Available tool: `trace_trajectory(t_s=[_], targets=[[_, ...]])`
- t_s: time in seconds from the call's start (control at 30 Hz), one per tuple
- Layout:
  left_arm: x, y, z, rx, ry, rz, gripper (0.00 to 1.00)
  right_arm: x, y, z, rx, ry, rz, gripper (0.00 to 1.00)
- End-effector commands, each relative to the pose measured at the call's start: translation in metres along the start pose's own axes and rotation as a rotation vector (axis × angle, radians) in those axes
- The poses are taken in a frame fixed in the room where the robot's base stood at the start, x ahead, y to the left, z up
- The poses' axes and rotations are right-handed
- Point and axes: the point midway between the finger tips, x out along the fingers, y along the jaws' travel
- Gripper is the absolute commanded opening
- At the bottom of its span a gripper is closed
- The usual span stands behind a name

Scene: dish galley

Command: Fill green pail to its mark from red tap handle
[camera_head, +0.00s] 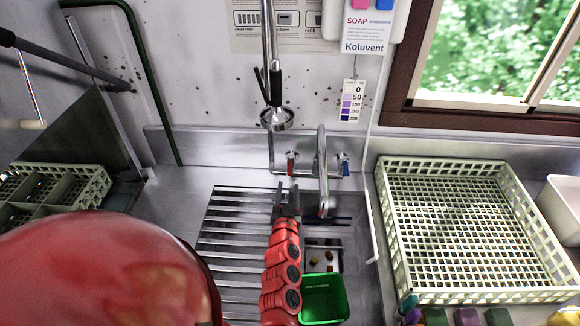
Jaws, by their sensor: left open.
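The red tap handle (291,163) sits on the left side of the tap at the back wall. The curved metal spout (322,165) comes down to its right, over the sink. The green pail (325,301) stands at the bottom centre, nearer to me than the spout's end. A small faint marking shows on its inner far wall; I see no clear water in it. My left gripper (287,189) is open and empty, its two dark fingers pointing at the wall just below the red handle, apart from it. Its red arm passes close left of the pail. My right gripper is out of view.
A blue tap handle (344,166) is right of the spout. A spray head (277,118) hangs above the red handle. A ribbed drainboard (228,236) lies left, a pale dish rack (393,240) right. Several coloured items line the bottom right edge.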

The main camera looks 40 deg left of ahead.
Motion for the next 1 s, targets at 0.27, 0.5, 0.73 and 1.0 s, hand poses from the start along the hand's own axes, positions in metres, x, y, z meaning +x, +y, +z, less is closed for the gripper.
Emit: trace_trajectory(t_s=[0.27, 0.5, 0.73, 1.0], targets=[[0.050, 0.001, -0.004, -0.001, 0.003, 0.002, 0.48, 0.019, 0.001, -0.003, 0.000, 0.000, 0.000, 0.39], [0.078, 0.002, -0.002, -0.002, 0.002, 0.004, 0.48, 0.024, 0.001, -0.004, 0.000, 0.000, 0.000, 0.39], [0.086, 0.001, -0.001, 0.000, 0.001, 0.000, 0.48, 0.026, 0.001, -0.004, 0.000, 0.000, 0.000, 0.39], [0.086, 0.001, 0.000, -0.001, 0.001, 0.001, 0.39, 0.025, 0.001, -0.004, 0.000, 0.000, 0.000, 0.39]])
